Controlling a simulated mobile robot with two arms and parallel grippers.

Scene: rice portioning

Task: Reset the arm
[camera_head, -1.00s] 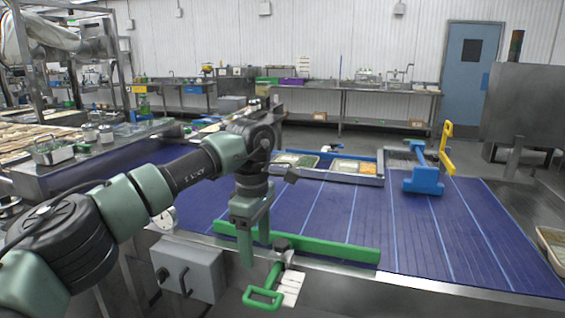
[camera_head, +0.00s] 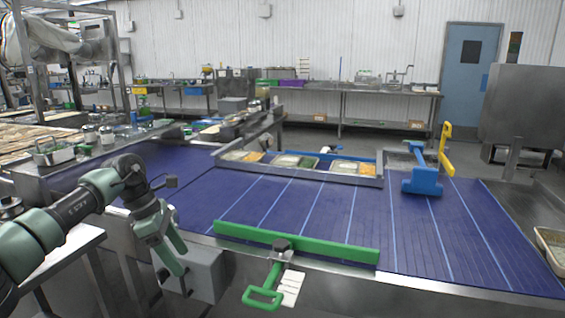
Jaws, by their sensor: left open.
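My left arm comes in from the left side of the head view. Its gripper (camera_head: 178,283) is open and empty, pointing down in front of the grey box on the near side of the conveyor. It is apart from the green bar (camera_head: 300,243) that lies across the blue belt (camera_head: 330,212). The bar's green handle (camera_head: 263,298) hangs over the near edge, to the right of the gripper. My right gripper is not in view.
A grey box (camera_head: 207,273) is mounted below the belt's near edge, close behind the gripper. A steel table (camera_head: 60,262) is at lower left.

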